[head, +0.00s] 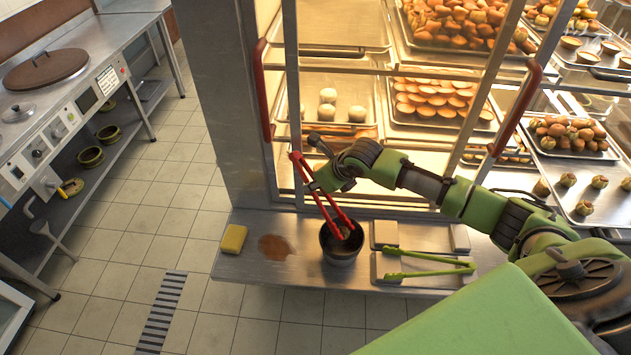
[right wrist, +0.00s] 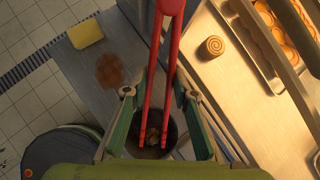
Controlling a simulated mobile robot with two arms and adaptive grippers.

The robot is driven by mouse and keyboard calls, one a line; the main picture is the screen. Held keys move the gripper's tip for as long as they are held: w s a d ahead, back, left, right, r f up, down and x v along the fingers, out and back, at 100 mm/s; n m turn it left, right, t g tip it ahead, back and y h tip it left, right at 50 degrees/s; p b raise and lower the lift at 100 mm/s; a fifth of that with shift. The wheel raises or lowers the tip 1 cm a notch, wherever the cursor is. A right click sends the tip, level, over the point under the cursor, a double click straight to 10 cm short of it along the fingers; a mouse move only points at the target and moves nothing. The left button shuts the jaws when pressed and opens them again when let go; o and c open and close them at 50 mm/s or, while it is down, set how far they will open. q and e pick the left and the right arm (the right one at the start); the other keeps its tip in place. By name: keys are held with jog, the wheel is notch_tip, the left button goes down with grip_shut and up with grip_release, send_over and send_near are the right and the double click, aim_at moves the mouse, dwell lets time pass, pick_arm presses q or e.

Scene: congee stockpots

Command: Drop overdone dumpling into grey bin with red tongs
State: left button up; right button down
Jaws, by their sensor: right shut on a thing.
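My right gripper (head: 318,184) is shut on the red tongs (head: 298,168), above the shelf in front of the glass case. In the right wrist view, the green fingers (right wrist: 159,92) stand on either side of the red tongs (right wrist: 172,45). The tongs point down into the dark grey bin (head: 342,258), their tips at or inside its mouth. A small brownish dumpling (right wrist: 152,136) shows between the tips, over or inside the bin; I cannot tell whether the tips grip it. My left gripper is not in view.
Green tongs (head: 425,273) lie on pale blocks right of the bin. A yellow sponge (head: 233,239) and a brown stain (head: 275,248) are to its left on the metal shelf (head: 300,272). The case's frame and red handles (head: 262,90) stand close behind my gripper.

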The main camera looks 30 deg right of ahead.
jog(key=shift+f+b, duration=1.2)
jog(key=shift+f, duration=0.5)
jog(key=c, duration=2)
grip_release()
jog(key=shift+c, duration=0.2)
notch_tip(320, 180, up, 10)
jog(key=p, duration=0.9)
jog(key=shift+a+r, duration=0.1)
jog(key=shift+c, duration=0.2)
